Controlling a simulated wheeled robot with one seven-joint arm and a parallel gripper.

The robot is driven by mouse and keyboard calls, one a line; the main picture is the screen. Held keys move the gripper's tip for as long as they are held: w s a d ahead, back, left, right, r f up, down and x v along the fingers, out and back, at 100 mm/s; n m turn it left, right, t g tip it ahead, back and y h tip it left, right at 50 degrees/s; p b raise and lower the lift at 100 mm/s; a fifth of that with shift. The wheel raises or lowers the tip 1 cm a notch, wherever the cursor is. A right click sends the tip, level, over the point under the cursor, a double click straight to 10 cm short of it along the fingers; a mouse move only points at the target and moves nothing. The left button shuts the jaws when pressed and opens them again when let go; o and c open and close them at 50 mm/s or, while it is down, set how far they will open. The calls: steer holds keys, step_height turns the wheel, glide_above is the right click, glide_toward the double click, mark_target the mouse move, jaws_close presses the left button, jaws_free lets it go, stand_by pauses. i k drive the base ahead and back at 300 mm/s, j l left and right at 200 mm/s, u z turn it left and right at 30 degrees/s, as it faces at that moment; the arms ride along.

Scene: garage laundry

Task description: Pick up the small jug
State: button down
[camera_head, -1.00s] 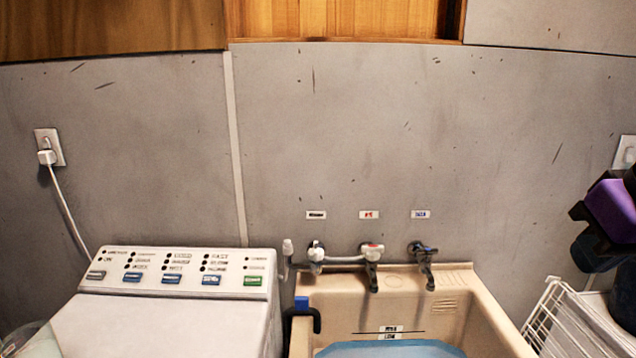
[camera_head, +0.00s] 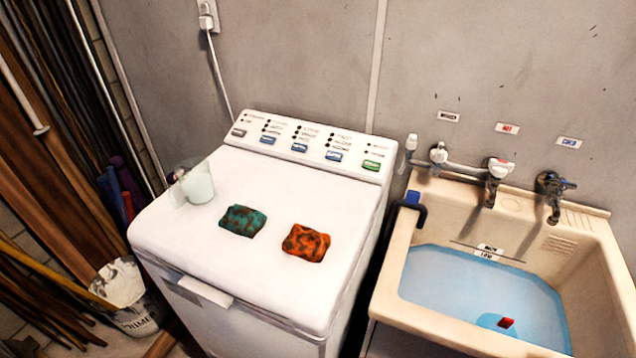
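The small jug (camera_head: 197,184) is pale, whitish and partly see-through. It stands upright on the left part of the white washing machine's lid (camera_head: 180,240), with what looks like a handle on its left side. My gripper is not visible in the head view now, so I cannot see whether it is open or shut.
A green-brown cloth bundle (camera_head: 243,220) and an orange-black one (camera_head: 306,243) lie on the lid right of the jug. A sink (camera_head: 395,262) with bluish water, a small red item (camera_head: 506,322) and taps (camera_head: 491,183) stands at right. A bucket (camera_head: 121,290) stands at lower left.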

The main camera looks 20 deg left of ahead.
mark_target(193, 174)
steer(key=k+j+u, duration=0.15)
steer(key=u, duration=0.3)
steer(key=k+j+u, duration=0.15)
steer(key=u, duration=0.35)
steer(key=j+u, duration=0.45)
steer(key=i+j, duration=0.1)
steer(key=i, duration=0.45)
